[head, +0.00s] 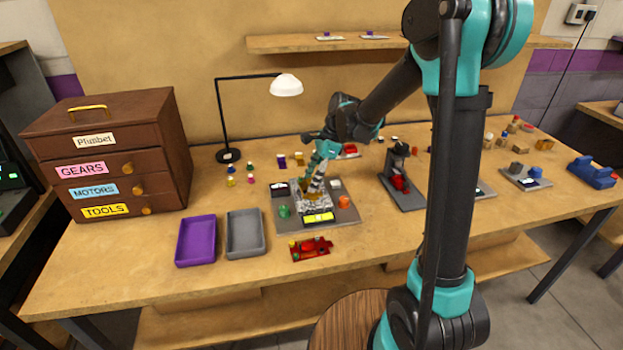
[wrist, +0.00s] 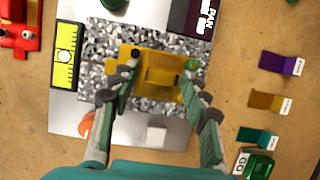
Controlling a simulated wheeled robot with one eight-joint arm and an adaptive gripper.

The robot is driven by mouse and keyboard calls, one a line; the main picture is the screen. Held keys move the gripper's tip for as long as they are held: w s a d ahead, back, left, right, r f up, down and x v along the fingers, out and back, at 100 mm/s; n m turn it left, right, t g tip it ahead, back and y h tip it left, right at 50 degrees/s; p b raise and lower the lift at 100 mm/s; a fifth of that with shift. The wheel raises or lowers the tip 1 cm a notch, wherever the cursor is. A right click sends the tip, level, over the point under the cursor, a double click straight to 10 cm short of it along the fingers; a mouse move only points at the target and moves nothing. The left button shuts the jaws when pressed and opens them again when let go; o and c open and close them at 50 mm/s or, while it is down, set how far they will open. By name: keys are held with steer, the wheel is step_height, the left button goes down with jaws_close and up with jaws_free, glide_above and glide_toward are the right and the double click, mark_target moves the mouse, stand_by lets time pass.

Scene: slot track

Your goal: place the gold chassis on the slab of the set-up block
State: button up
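The gold chassis (wrist: 162,72) shows in the wrist view over the speckled grey slab (wrist: 107,45) of the set-up block; I cannot tell whether it rests on the slab or is just above it. In the head view the chassis (head: 313,208) is small and partly hidden by my gripper. My gripper (wrist: 160,75) points down with one finger on each side of the chassis, close to it. I cannot tell whether the fingers press on it. The set-up block (head: 346,216) has a yellow level (head: 318,217) along its front edge.
A red chassis (head: 311,249) lies in front of the block. A purple tray (head: 196,241) and a grey tray (head: 245,234) stand to the left. A black stand with a red part (head: 400,184) is to the right. An orange piece (head: 344,201) and a green piece (head: 284,211) sit on the block.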

steer(key=shift+r, duration=0.15)
steer(key=v, duration=1.2)
steer(key=shift+c, duration=0.2)
stand_by(1.8)
